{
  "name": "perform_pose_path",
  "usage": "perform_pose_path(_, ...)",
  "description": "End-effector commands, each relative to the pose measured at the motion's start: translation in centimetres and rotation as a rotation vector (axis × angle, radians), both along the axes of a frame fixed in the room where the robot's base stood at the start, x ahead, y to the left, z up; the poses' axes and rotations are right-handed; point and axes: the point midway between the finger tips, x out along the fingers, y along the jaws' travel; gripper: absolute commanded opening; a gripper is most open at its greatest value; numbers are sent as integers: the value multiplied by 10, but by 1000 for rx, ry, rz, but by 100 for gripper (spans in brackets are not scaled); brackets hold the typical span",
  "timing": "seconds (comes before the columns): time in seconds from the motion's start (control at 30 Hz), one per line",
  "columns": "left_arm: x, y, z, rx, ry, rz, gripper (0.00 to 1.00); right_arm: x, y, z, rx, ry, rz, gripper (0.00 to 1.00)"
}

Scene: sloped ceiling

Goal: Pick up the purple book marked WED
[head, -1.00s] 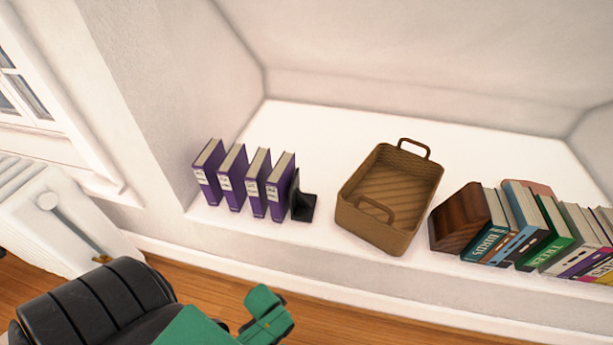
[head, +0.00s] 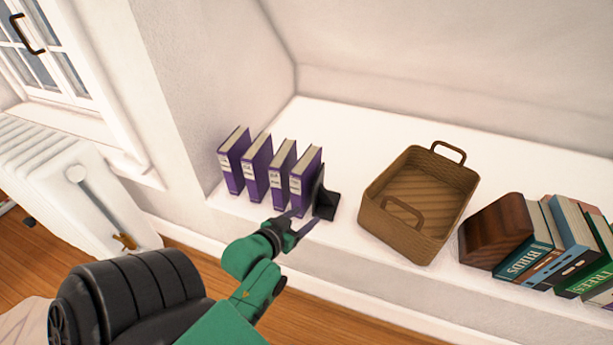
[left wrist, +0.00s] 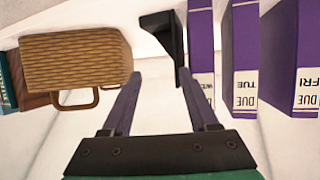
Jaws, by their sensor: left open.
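Several purple books stand upright in a row on the white ledge. The WED book (head: 305,180) is at the right end, beside the black bookend (head: 326,200). In the left wrist view the WED book (left wrist: 201,45) shows a label partly hidden by a finger; the TUE book (left wrist: 244,45) and the FRI book (left wrist: 296,50) stand to its right. My left gripper (head: 296,224) is open and empty, in front of the WED book and the bookend. In the left wrist view its fingertips (left wrist: 158,77) straddle the bookend's line, with one finger overlapping the WED label.
A brown wicker basket (head: 372,222) sits to the right on the ledge. A wooden block (head: 497,232) and a row of coloured books (head: 528,262) stand farther right. A side wall (head: 215,80) closes the ledge at left. A white radiator (head: 75,190) stands below the window.

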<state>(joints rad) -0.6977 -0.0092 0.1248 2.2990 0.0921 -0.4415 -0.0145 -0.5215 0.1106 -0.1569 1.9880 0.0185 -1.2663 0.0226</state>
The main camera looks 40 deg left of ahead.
Motion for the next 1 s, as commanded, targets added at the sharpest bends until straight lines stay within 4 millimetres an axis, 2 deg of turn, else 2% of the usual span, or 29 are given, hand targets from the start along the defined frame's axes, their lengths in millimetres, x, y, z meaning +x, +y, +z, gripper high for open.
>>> perform_pose_path(0.13,-8,37,28,35,-240,93,60,-15,2,-40,3,41,-3,50)
perform_pose_path(0.2,-15,50,41,56,-332,125,60,-20,2,-54,4,52,-3,50)
perform_pose_path(0.3,-16,58,50,72,-397,146,60,-23,3,-61,6,58,-4,50)
perform_pose_path(0.37,-7,61,52,74,-409,148,60,-22,4,-59,8,56,-4,50)
perform_pose_path(0.6,53,75,52,73,-409,146,60,-16,9,-36,18,50,4,50)
perform_pose_path(0.77,74,80,53,74,-406,146,60,-14,10,-25,22,47,7,50)
perform_pose_path(1.0,116,87,58,73,-404,146,60,-13,13,-4,31,42,13,50)
